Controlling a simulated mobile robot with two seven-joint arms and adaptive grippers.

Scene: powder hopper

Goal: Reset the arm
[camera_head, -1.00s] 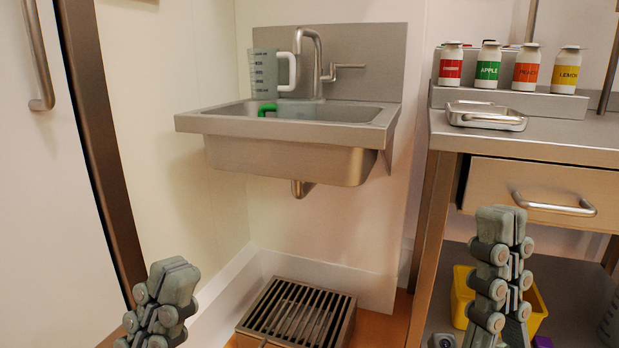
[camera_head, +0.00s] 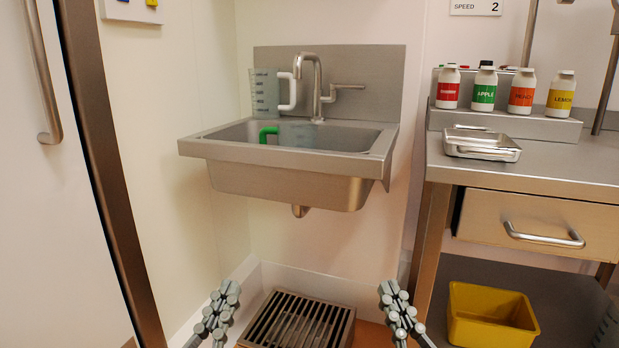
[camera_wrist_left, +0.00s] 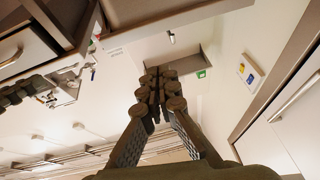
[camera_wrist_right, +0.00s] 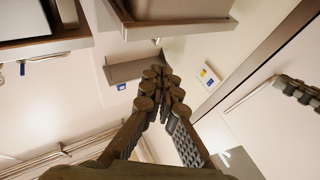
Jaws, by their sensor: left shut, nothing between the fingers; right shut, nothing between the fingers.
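My left gripper (camera_head: 221,304) shows low in the head view, left of the floor grate, shut and empty. Its closed fingers also fill the middle of the left wrist view (camera_wrist_left: 160,88). My right gripper (camera_head: 396,303) shows low in the head view, right of the grate, shut and empty. Its closed fingers also show in the right wrist view (camera_wrist_right: 162,86). Both grippers are below the level of the sink and touch nothing that I can see.
A steel sink (camera_head: 285,180) hangs on the wall with a measuring jug (camera_head: 264,93) and a green handle (camera_head: 268,134) there. At right a bench (camera_head: 560,165) holds several labelled bottles and a metal tray (camera_head: 482,146). A yellow bin (camera_head: 490,318) is below. A floor grate (camera_head: 297,322) lies between the grippers.

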